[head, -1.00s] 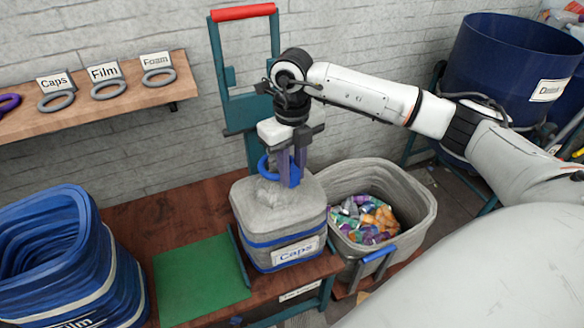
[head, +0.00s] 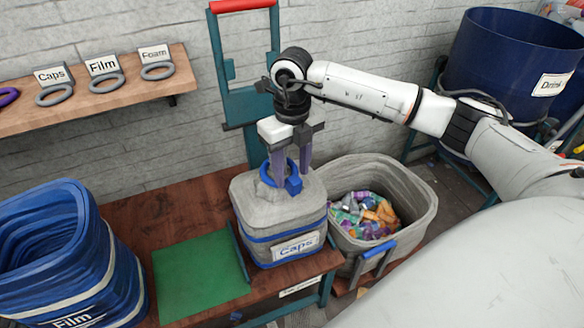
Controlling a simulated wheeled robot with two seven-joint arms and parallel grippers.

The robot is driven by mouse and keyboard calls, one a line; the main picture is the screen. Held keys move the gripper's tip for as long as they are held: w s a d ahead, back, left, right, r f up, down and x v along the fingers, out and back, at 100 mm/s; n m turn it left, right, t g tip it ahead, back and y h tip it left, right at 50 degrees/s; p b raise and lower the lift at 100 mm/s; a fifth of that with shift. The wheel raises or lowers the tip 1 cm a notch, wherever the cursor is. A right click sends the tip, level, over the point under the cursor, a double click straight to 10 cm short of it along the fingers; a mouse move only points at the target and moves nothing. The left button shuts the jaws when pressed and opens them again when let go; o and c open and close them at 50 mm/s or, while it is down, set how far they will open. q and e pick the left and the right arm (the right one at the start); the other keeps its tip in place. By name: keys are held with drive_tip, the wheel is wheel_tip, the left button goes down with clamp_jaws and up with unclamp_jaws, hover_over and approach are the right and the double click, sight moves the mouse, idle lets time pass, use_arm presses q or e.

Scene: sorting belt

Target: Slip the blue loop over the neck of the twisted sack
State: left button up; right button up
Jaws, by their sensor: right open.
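The grey sack (head: 255,208), labelled Caps with blue bands, stands on the brown bench. The blue loop (head: 265,174) is at the top of the sack, tilted, with its thick blue tab (head: 294,184) toward the right. The loop appears to be around the sack's short neck, but the fingers and loop partly hide the neck, so I cannot tell how fully. My right gripper (head: 292,170) is directly above the sack top, open, with its fingers spread on either side of the tab. My left gripper is not in view.
A grey tub (head: 420,205) of coloured caps stands right of the sack. A wall shelf (head: 100,105) carries grey rings labelled Caps, Film and Foam. A blue drum (head: 500,60) stands back right.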

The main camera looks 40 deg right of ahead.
drive_tip(key=shift+r, duration=0.1)
wheel_tip(320, 180, up, 10)
idle(0.4)
idle(0.4)
